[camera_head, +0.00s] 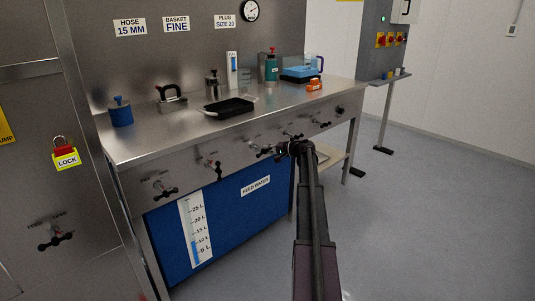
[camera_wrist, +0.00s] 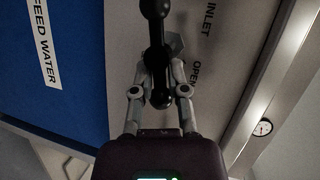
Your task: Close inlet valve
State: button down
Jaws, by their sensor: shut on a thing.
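The inlet valve handle (camera_wrist: 155,12) is a black bar with round knobs, in front of a grey panel marked INLET and OPEN in the wrist view. My gripper (camera_wrist: 157,62) is shut on the bar, with a grey finger on each side. The lower knob sits between the fingers. In the head view my gripper (camera_head: 283,149) is at the front panel below the worktop, at the far end of my arm. There my gripper and arm partly hide the valve, and its exact angle cannot be told.
Other black-handled valves, such as the left one (camera_head: 165,189), line the panel. A blue feed water tank (camera_head: 228,225) with a litre scale is below. Containers and a black tray (camera_head: 230,105) stand on the steel worktop (camera_head: 145,142). Open floor (camera_head: 430,210) lies to the right.

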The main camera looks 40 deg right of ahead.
jog(key=shift+w+d+f+m+y+b, duration=0.1)
jog(key=shift+w+d+m+y+b, duration=0.1)
jog(key=shift+d+m+y+b, duration=0.3)
jog(key=shift+a+m+t, duration=0.15)
jog(key=shift+m+t, duration=0.15)
jog(key=c, duration=0.8)
grip_release()
jog(key=shift+o, duration=0.8)
jog(key=shift+f, duration=0.1)
jog(key=shift+s+a, duration=0.1)
jog(key=shift+a+h+p, duration=0.1)
jog(key=shift+h+p, duration=0.2)
